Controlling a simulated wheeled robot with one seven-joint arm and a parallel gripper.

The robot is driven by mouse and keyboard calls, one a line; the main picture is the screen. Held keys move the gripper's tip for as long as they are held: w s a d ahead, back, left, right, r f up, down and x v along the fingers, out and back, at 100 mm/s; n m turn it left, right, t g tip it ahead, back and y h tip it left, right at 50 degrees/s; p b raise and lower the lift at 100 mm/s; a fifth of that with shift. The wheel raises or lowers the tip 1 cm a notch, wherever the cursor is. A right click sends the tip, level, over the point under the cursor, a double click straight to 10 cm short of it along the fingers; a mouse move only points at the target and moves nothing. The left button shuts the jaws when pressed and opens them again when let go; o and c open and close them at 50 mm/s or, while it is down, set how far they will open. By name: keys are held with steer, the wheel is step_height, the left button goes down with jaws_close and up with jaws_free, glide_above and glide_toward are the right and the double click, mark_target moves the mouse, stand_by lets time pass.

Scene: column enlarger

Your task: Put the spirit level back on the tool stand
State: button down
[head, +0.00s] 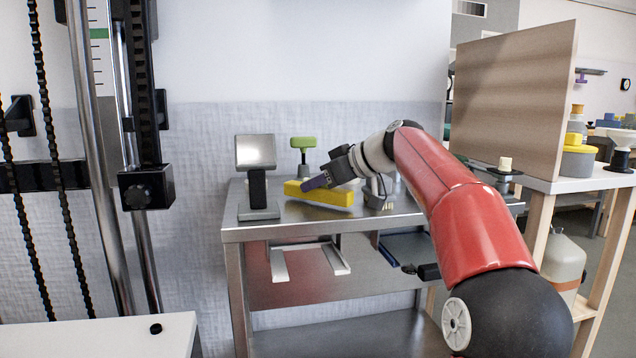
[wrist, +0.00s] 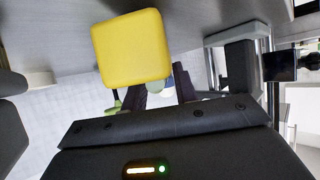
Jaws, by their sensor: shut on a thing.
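The spirit level is a yellow bar (head: 322,194) in the head view. It lies at or just above the steel top of a metal stand (head: 290,229), which I take as the tool stand. I cannot tell whether it touches the top. My gripper (head: 314,183) is shut on the spirit level and reaches it from the right. In the wrist view the yellow end of the level (wrist: 131,48) is large and hides part of the fingers of my gripper (wrist: 160,96).
On the steel top stand a grey device with a square plate (head: 256,152) to the left, a green-handled tool (head: 303,143) behind, and a small grey item (head: 377,192) right of the level. A wooden board (head: 512,95) rises at right.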

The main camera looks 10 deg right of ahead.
steer(key=shift+f+b, duration=0.4)
stand_by(0.4)
steer(key=c, duration=1)
jaws_free()
steer(key=shift+s+d+r, duration=0.1)
steer(key=shift+v, duration=3.85)
steer(key=v, duration=0.8)
